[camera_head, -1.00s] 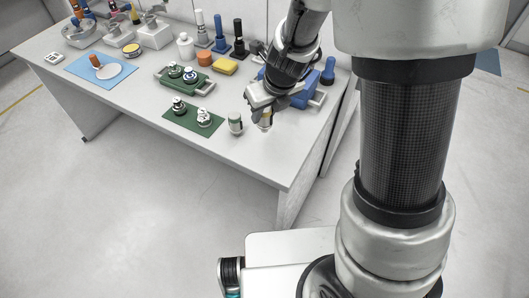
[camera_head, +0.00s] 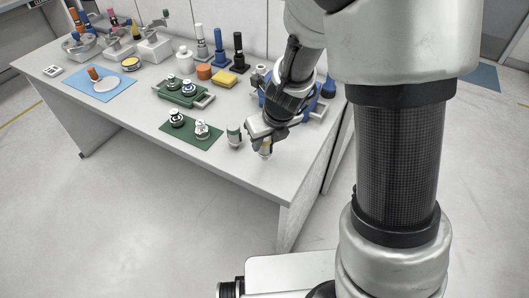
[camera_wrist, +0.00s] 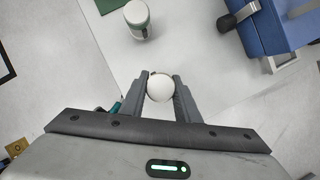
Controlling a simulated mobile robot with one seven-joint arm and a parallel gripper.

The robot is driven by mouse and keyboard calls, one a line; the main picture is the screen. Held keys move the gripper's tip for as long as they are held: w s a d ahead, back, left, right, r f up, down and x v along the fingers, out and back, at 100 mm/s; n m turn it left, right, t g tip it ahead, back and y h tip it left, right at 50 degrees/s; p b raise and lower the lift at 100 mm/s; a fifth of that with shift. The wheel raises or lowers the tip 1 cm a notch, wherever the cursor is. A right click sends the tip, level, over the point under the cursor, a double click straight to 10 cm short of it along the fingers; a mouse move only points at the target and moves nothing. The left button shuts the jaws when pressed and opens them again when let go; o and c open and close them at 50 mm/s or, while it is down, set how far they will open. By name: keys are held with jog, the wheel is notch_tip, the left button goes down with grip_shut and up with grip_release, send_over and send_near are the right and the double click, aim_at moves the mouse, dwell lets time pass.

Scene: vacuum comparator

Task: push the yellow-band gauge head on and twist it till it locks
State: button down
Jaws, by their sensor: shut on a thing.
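My gripper (camera_head: 264,143) is shut on the yellow-band gauge head (camera_head: 266,151), near the table's right front edge. In the wrist view, the head's round white end (camera_wrist: 160,88) sits between the two fingers. Its yellow band shows just below the fingers in the head view. I cannot tell whether it touches the table. A similar white head with a green band (camera_head: 234,135) stands just left of it, apart from my gripper; it also shows in the wrist view (camera_wrist: 138,16).
A green mat (camera_head: 205,143) with two metal fittings lies to the left. Behind it is a green tray (camera_head: 205,101) with two more fittings. A blue unit (camera_wrist: 275,25) stands behind my gripper. The table's front edge is close by.

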jog(key=shift+f, duration=1.3)
jog(key=shift+b, duration=0.3)
jog(key=shift+f, duration=0.2)
jog(key=c, duration=1.3)
grip_release()
jog(key=shift+c, duration=0.2)
